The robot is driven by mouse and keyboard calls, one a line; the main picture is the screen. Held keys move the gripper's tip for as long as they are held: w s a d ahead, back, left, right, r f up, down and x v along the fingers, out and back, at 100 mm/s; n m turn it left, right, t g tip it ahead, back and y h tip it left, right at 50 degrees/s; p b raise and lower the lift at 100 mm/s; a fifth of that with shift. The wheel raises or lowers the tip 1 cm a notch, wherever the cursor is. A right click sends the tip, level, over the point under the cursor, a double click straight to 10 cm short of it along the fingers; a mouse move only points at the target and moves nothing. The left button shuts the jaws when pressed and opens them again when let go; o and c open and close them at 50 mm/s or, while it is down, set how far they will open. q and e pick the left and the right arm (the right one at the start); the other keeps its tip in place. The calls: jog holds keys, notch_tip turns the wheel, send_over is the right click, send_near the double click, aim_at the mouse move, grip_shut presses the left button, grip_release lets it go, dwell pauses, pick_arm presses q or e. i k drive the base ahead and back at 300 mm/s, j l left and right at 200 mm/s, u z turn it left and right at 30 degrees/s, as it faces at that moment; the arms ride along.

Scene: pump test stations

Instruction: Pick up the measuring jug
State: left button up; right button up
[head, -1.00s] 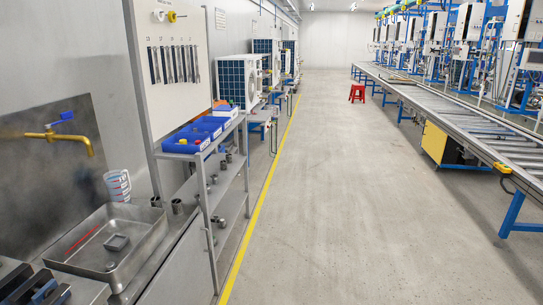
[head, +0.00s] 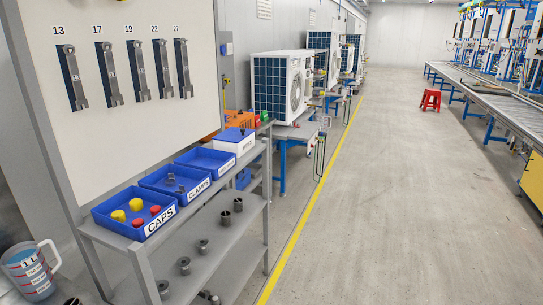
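The measuring jug (head: 29,273) is at the bottom left of the head view. It is clear, with a handle on its right side, blue and red markings and "1 L" printed on it. It stands upright on the surface to the left of the shelf rack, and its lower left part is near the picture's edge. Neither of my grippers is in view.
A metal rack (head: 196,234) holds blue bins of caps (head: 107,222) and clamps (head: 153,181), with metal fittings on its lower shelf. A wrench board (head: 120,140) stands behind. Outdoor units (head: 290,88) line the left wall.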

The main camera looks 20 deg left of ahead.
aim_at(25, 265)
jog(key=i, duration=1.15)
jog(key=i+l+u, duration=0.1)
jog(key=i, duration=1.05)
jog(key=u, duration=0.45)
jog(key=i+u, duration=0.1)
jog(key=u, duration=0.35)
jog(key=l+u, duration=0.1)
jog(key=u, duration=0.35)
jog(key=i+l+u, duration=0.1)
jog(key=u, duration=0.4)
jog(key=l+u, duration=0.1)
jog(key=u, duration=0.35)
